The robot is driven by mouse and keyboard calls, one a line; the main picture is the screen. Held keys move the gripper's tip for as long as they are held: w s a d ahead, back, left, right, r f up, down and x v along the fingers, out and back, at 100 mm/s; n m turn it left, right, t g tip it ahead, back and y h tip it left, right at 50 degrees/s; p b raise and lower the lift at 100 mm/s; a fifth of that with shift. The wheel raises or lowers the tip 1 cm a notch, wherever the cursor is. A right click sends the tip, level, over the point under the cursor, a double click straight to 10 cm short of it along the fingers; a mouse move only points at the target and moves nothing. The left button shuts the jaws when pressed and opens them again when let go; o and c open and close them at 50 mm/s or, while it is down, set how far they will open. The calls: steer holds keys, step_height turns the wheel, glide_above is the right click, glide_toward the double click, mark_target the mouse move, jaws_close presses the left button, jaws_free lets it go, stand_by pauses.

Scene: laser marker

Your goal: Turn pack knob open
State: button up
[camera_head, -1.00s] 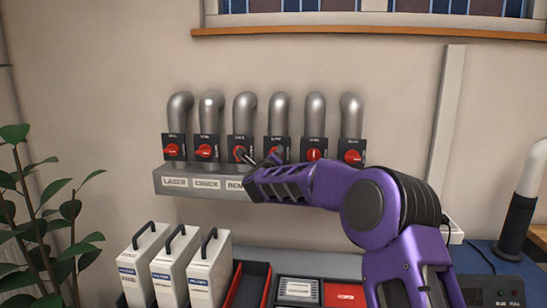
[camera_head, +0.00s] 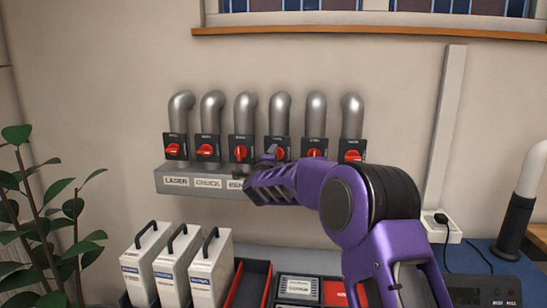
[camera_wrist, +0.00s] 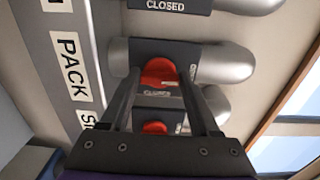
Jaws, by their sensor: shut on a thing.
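The red pack knob (camera_wrist: 158,71) sits on a dark valve plate beside the PACK label (camera_wrist: 71,65) in the wrist view. A "CLOSED" marking shows below it. My gripper (camera_wrist: 160,75) has a finger on each side of this knob and is shut on it. In the head view my gripper (camera_head: 271,154) reaches in from the right to the fourth valve from the left. That valve's red knob (camera_head: 282,154) is partly hidden there by my gripper. The PACK label is hidden behind my arm in the head view.
Other red knobs stand close on both sides, including the third (camera_head: 240,153) and fifth (camera_head: 314,153). Grey pipes (camera_head: 246,115) rise above them. A grey labelled ledge (camera_head: 207,170) lies below. White canisters (camera_head: 211,268) and trays stand lower down; a plant (camera_head: 40,210) is at left.

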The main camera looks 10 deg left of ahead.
stand_by(0.5)
steer(key=o, duration=1.4)
steer(key=shift+c, duration=0.2)
steer(key=s+b, duration=0.1)
steer(key=s, duration=1.6)
steer(key=shift+s+a, duration=0.25)
